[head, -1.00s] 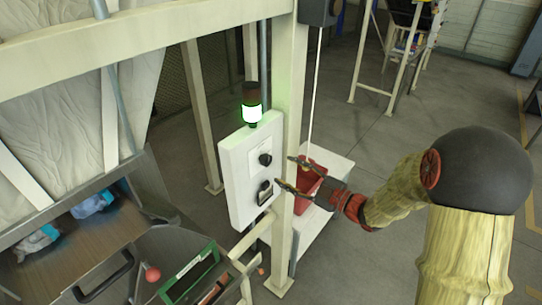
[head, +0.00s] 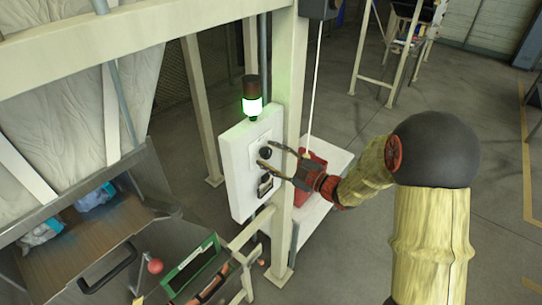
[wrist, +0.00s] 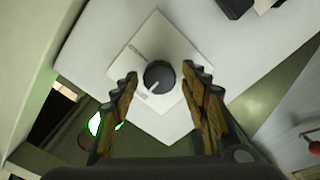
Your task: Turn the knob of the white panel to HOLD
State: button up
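The white panel (head: 236,178) is fixed to a cream post, with a lit green lamp on top. Its upper black round knob (head: 265,152) sits on a square white plate (wrist: 180,118). In the wrist view the knob (wrist: 160,75) has a white pointer line toward the lower left, the lamp's side. A small mark near the plate's upper-left edge is too small to read. My gripper (wrist: 158,76) is open, with one finger on each side of the knob; gaps show between fingers and knob. In the head view my gripper (head: 261,150) is at the panel's front.
A second black control (head: 265,185) is below the knob on the panel. The green lamp (head: 252,106) stands above. A red bin (head: 314,160) on a white surface is behind my gripper. A metal chute with blue-white bags (head: 95,199) and a green-framed box are at lower left.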

jog(key=c, duration=1)
jog(key=shift+o, duration=0.2)
jog(key=shift+m, duration=0.3)
jog(key=m, duration=0.3)
jog(key=shift+m, duration=0.3)
jog(key=m+p, duration=0.1)
jog(key=m, duration=0.3)
jog(key=shift+w+r+m+p, duration=0.1)
jog(key=shift+r+m+p, duration=0.05)
jog(key=shift+m+p, duration=0.2)
jog(key=m+p, duration=0.2)
jog(key=m, duration=0.3)
jog(key=shift+d+p, duration=0.1)
jog(key=shift+p, duration=0.3)
jog(key=shift+m+p, duration=0.95)
jog(key=shift+m, duration=1)
jog(key=o, duration=1.2)
jog(key=shift+c, duration=0.2)
